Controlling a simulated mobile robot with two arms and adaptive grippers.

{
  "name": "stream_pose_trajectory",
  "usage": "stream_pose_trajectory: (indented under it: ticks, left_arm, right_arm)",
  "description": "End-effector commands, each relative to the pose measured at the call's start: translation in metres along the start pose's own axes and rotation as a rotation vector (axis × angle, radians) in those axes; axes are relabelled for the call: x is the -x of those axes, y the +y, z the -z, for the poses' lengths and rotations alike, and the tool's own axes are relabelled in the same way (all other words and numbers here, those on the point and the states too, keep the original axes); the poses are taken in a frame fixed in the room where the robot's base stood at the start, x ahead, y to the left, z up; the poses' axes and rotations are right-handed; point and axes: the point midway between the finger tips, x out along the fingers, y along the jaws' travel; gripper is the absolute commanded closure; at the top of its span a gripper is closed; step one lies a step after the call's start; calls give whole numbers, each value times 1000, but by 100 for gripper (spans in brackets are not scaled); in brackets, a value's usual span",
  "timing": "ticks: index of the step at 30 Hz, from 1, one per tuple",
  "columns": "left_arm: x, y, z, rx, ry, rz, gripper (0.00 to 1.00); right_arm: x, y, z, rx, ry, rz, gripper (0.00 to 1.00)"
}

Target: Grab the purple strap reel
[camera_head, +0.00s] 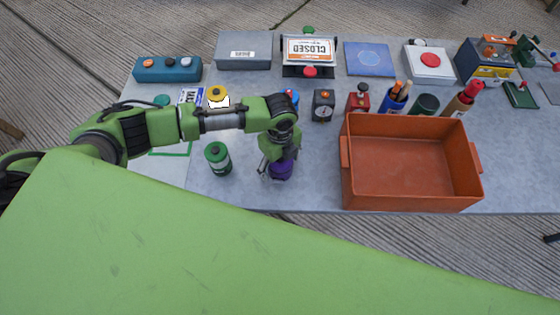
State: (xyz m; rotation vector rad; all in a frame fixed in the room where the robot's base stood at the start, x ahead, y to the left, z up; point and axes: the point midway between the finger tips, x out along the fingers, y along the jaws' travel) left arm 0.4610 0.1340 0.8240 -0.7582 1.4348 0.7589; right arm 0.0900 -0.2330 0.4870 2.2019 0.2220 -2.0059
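The purple strap reel (282,170) stands on the grey table near its front edge, left of the orange bin. My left arm reaches in from the left, and my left gripper (272,176) points down at the reel. A finger shows at the reel's left side; the other finger is hidden. The gripper and wrist cover the reel's upper part. I cannot tell whether the fingers press on the reel. My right gripper is not in view.
An empty orange bin (408,165) stands close to the right. A green-capped canister (218,158) stands to the left. Behind are a black timer box (323,105), a red stamp (359,98) and a pen cup (394,101). Table space between canister and bin is mostly clear.

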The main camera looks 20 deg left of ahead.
Motion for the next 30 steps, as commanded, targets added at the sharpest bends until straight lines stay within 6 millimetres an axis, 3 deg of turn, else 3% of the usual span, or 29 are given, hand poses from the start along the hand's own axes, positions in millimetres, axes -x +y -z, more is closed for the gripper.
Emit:
stream_pose_trajectory:
  ticks: [7,13,14,24,30]
  left_arm:
    - [-2,0,0,0,0,1,28]
    - [-2,0,0,0,0,1,80]
    - [-2,0,0,1,0,1,82]
    - [1,-1,0,1,0,3,83]
    - [15,-2,-1,1,-1,5,83]
  right_arm:
    - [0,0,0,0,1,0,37]
    - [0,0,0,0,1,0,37]
    - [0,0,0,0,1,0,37]
    - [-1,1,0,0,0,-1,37]
    - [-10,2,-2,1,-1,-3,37]
